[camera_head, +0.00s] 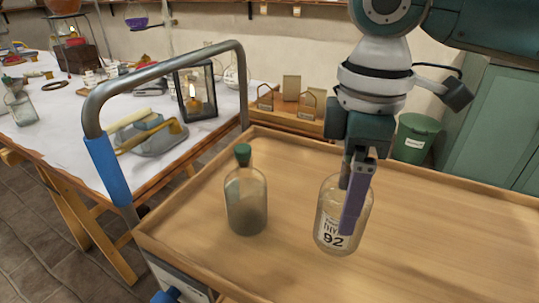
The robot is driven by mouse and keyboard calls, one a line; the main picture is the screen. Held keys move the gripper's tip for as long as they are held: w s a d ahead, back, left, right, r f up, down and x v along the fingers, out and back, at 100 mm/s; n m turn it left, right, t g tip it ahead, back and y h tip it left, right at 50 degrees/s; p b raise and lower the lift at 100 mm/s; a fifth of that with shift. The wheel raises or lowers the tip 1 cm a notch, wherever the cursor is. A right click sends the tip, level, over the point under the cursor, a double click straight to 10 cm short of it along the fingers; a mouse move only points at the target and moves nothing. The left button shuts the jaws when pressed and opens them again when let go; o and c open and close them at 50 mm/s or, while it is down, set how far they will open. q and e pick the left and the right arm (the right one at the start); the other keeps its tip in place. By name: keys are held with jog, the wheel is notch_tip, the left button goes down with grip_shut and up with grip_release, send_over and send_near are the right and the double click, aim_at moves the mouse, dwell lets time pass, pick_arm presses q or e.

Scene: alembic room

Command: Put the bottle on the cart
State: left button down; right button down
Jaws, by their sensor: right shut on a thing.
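My right gripper (354,190) comes down from the top right and is shut on a clear bottle (328,222) with a label reading 92. The bottle is upright over the wooden top of the cart (430,240). I cannot tell whether its base touches the surface. The gripper's finger hides part of the bottle's right side and neck. A second bottle (246,203), with a green stopper and dark contents, stands upright on the cart to the left. My left gripper is not in view.
The cart has a raised rim and a grey push handle (165,68) with a blue grip at left. A cluttered table (60,115) with a lantern (196,92) stands behind it. A green bin (413,138) is at the back right. The cart top's right side is clear.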

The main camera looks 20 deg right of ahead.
notch_tip(320, 180, down, 4)
jog(key=shift+f+b, duration=0.1)
jog(key=shift+b, duration=0.4)
grip_release()
notch_tip(320, 180, up, 12)
jog(key=p, duration=0.3)
jog(key=shift+f, duration=0.1)
jog(key=shift+r, duration=0.25)
